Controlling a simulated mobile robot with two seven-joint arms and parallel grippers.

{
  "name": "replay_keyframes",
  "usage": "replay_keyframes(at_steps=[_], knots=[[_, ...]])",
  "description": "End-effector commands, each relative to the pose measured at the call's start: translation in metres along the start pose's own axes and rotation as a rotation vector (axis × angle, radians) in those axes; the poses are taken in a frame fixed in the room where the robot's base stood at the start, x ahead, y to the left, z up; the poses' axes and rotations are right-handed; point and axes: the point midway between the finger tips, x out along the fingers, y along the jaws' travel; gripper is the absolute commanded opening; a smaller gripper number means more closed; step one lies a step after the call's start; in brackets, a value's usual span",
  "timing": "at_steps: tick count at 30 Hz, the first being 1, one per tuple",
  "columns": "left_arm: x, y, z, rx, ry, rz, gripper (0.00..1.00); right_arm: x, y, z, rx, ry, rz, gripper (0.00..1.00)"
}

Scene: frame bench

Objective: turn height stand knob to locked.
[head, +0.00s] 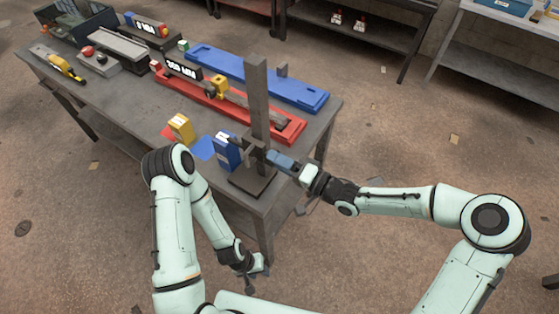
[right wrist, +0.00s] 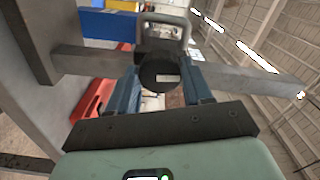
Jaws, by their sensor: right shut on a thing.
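The height stand (head: 258,95) is a grey upright post on a flat dark base at the near right corner of the bench. Its knob (right wrist: 160,73) is a dark round disc with a small pale mark lying about level in the right wrist view. My right gripper (head: 270,156) reaches in from the right at the post. Its blue fingers stand on both sides of the knob and are shut on it (right wrist: 162,92). In the head view the knob is hidden by the gripper. My left gripper (head: 254,268) hangs low in front of the bench, empty, its jaw opening unclear.
A blue box (head: 227,152) and a yellow box (head: 181,128) stand left of the stand. A red tray (head: 290,130) and a blue tray (head: 310,98) lie behind it. A grey bar (right wrist: 255,80) crosses behind the knob. Floor right of the bench is free.

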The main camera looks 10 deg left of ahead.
Motion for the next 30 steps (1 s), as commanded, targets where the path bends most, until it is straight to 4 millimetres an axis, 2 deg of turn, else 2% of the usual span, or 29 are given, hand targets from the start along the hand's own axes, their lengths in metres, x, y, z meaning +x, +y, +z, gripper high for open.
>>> replay_keyframes(at_steps=[10,25,26,27,28,30], knots=[[0.0000,0.0000,0.0000,0.000,0.000,0.000,0.38,-0.0001,-0.0001,0.0002,0.125,0.000,0.000,0.20],[0.0000,0.0000,0.0000,0.000,0.000,0.000,0.38,-0.0001,0.0000,0.0004,0.143,0.000,0.001,0.20],[0.0000,0.0000,0.0000,0.000,0.000,0.000,0.38,-0.0001,0.0000,0.0003,0.143,0.000,0.001,0.53],[0.0000,0.0000,0.0000,0.000,0.000,0.000,0.38,-0.0001,0.0000,0.0004,0.143,-0.001,0.001,0.66],[0.0000,0.0000,0.0000,0.000,0.000,0.000,0.38,-0.0001,0.0000,0.0004,0.143,0.000,0.000,0.76],[0.0000,0.0000,0.0000,0.000,0.000,0.000,0.38,-0.0001,-0.0001,0.0003,0.142,0.000,0.000,0.76]])
